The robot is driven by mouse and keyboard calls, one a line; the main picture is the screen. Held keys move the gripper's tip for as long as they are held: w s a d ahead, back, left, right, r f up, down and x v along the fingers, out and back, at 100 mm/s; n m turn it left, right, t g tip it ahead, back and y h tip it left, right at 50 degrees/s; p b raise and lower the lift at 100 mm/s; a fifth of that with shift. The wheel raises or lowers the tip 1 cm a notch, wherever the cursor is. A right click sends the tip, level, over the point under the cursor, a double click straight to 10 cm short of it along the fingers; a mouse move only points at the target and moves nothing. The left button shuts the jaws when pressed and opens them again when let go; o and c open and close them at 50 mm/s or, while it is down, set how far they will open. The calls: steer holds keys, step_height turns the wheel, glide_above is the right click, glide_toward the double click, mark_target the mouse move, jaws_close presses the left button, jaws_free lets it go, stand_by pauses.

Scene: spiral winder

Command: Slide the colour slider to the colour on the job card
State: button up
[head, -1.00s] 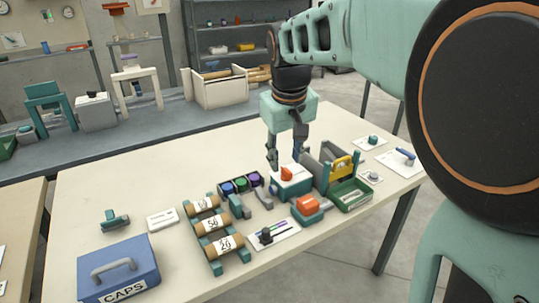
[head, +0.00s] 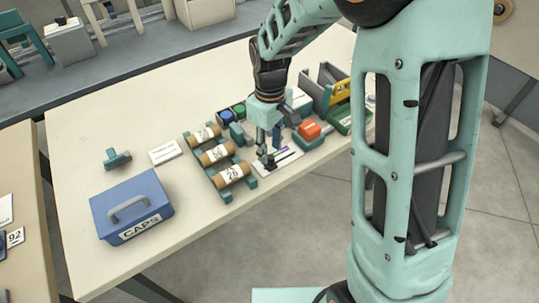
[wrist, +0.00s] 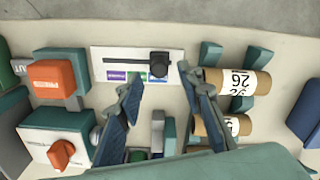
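The colour slider is a white panel (wrist: 178,53) with a dark slot and a black knob (wrist: 159,63). In the wrist view the knob sits at the slot's right end, by the blue label; green and purple labels lie to its left. The panel also shows in the head view (head: 289,158), partly behind my gripper. My gripper (wrist: 160,76) is open and empty, its fingertips either side of the knob in the picture; contact cannot be told. A white card (head: 166,151) lies left of the rolls; its writing is too small to read, and I cannot tell if it is the job card.
A rack with several numbered rolls (head: 216,154) stands left of the slider. An orange-topped block (head: 309,131) and a green tray (head: 343,118) stand to its right. A blue CAPS box (head: 131,205) is at the front left. The table (head: 90,130) is clear at the back left.

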mark_target(270, 156)
steer(key=shift+f, duration=2)
steer(key=shift+c, duration=0.6)
jaws_close()
